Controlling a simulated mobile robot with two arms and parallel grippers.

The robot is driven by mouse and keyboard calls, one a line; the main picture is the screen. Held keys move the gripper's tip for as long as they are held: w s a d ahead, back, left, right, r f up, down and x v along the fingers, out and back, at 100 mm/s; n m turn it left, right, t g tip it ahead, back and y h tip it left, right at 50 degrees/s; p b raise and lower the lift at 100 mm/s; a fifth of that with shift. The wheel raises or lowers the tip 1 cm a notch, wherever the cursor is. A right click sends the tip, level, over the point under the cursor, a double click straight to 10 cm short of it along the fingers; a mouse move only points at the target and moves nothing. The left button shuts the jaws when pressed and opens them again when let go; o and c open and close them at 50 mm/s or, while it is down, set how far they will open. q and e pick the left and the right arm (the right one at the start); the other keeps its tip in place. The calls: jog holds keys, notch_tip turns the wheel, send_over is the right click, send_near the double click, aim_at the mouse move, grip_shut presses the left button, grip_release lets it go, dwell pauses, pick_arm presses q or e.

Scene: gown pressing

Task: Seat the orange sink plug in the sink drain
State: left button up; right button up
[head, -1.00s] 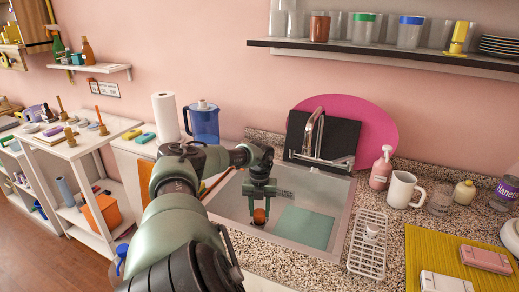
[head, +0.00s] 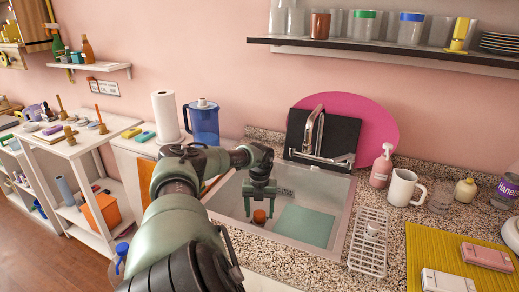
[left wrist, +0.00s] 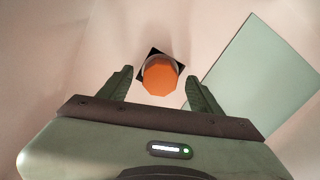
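The orange sink plug (head: 259,216) stands at the bottom of the sink (head: 232,217), below my left gripper (head: 260,213). In the left wrist view the plug (left wrist: 160,76) shows as an orange faceted top over a dark square patch (left wrist: 152,53) at the drain. The plug covers most of the drain, so I cannot tell how deep it sits. My left gripper (left wrist: 160,92) is open, with one finger on each side of the plug and visible gaps between. My right gripper is not in view.
A teal sheet (head: 303,226) lies in the sink to the right of the plug. A faucet (head: 314,125) and a black board stand behind the sink. A white wire rack (head: 368,245), a mug (head: 402,188) and a soap bottle (head: 382,168) stand on the right counter.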

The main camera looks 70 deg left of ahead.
pick_arm(q)
jog(key=shift+r+b, duration=0.4)
jog(key=shift+r, duration=3.5)
